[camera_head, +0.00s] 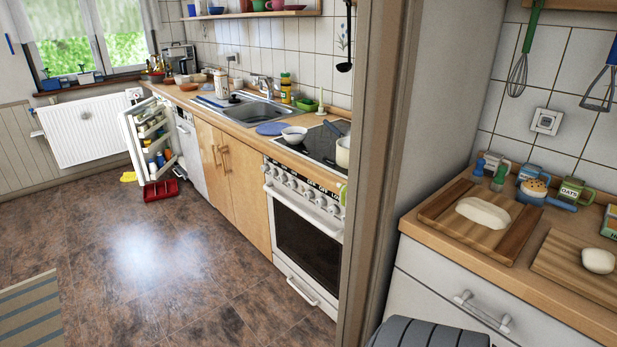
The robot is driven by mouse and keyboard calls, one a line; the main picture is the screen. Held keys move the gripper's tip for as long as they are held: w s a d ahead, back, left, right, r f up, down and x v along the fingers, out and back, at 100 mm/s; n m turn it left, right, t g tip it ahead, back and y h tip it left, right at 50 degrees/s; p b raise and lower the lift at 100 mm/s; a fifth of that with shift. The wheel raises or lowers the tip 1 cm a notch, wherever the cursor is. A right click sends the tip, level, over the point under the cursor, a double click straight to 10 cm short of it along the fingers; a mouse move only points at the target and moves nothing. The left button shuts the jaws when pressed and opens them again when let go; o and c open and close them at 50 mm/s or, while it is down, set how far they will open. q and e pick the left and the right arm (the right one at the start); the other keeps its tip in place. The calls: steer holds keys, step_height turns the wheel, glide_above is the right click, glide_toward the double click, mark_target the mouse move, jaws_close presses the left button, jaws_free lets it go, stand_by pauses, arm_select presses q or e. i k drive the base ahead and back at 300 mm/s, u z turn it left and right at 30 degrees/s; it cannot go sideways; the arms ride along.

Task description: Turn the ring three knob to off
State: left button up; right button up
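The stove (307,240) stands beyond the door frame, with its oven door shut. A row of several knobs (300,188) runs along its front panel above the oven handle. The knobs are small here, and I cannot tell which one is ring three or how each is turned. The dark cooktop (312,146) lies above them, with a pan (343,152) on its right side, partly hidden by the door frame. Neither of my grippers is in view.
A door frame (379,150) stands between me and the stove. A counter (555,270) with boards and dough is on the right. The fridge door (135,145) hangs open further back. A red dustpan (160,190) lies near it. The tiled floor (150,265) is mostly clear.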

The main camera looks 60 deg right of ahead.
mark_target(334, 210)
steer(key=i, duration=1.75)
steer(key=z, duration=0.75)
steer(key=i, duration=0.9)
steer(key=z, duration=1.45)
steer(key=i, duration=0.75)
steer(key=z, duration=0.75)
